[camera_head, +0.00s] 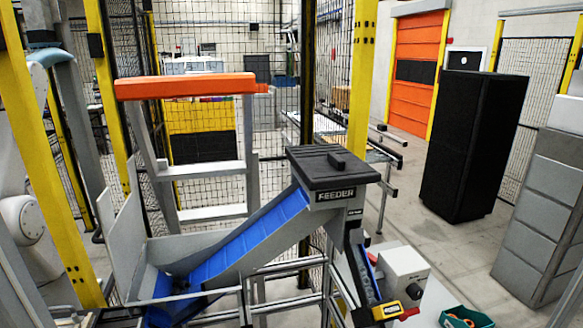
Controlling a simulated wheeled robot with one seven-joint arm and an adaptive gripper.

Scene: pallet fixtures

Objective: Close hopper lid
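The black lid (332,166) lies flat, as far as this view shows, on top of the grey feeder head (338,198) labelled "FEEDER". A small raised black block, like a handle, sits on the lid's top. No gap shows between the lid and the feeder along the near side; the far edge is hidden. A blue inclined conveyor (245,240) runs from below the lid down to an open grey bin (140,245) at the left. My gripper is not in view.
An orange-topped grey frame (185,87) stands behind the conveyor. Yellow posts (362,80) and mesh fencing surround the area. A tall black cabinet (472,145) and grey drawers (540,215) stand at right. A white box (402,270) and green bin (466,318) are at lower right.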

